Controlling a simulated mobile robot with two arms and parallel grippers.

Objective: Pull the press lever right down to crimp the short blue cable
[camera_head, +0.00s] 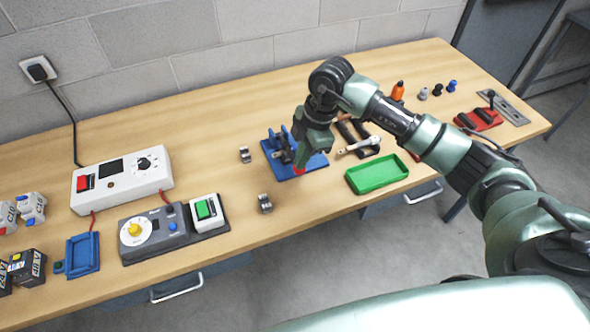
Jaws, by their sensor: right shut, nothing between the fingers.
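The press (276,152) with its blue base stands on the bench near the middle of the head view. My right gripper (300,164) points down over the press and covers much of it. Its fingers are shut with nothing held. My left gripper is not in view.
A green tray (377,187) lies right of the press, with a pale-handled tool (358,146) behind it. Small metal clips (265,204) lie to the left. A white power box (120,186) and grey dial box (155,238) stand further left. The wall is behind.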

